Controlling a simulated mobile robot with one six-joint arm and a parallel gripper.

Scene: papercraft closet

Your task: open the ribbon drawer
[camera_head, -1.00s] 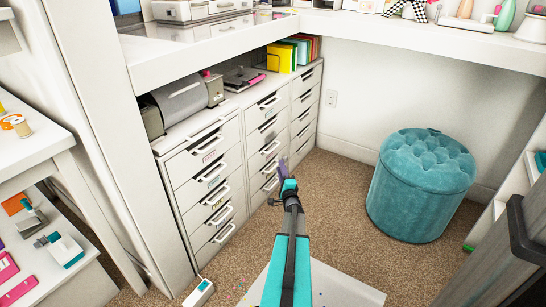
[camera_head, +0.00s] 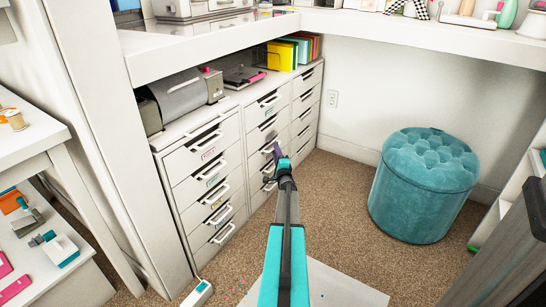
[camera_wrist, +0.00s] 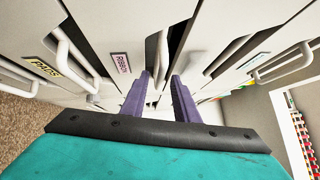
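The ribbon drawer's pink "RIBBON" label (camera_wrist: 120,63) shows on a white drawer front in the wrist view, just left of my fingers. My gripper (camera_wrist: 161,88) is open, its two purple fingers apart and pointing at the drawer fronts. A white handle (camera_wrist: 159,62) beside the label lies between the fingertips; I cannot tell whether they touch it. In the head view my gripper (camera_head: 273,152) is in front of the middle column of the white drawer cabinet (camera_head: 240,162) and hides part of it. The drawers there look shut.
Neighbouring drawers carry a yellow label (camera_wrist: 40,68) and a teal label (camera_wrist: 256,62), each with a protruding handle. A white counter (camera_head: 220,50) overhangs the cabinet. A teal tufted stool (camera_head: 420,190) stands to the right. Brown carpet (camera_head: 340,215) between is clear.

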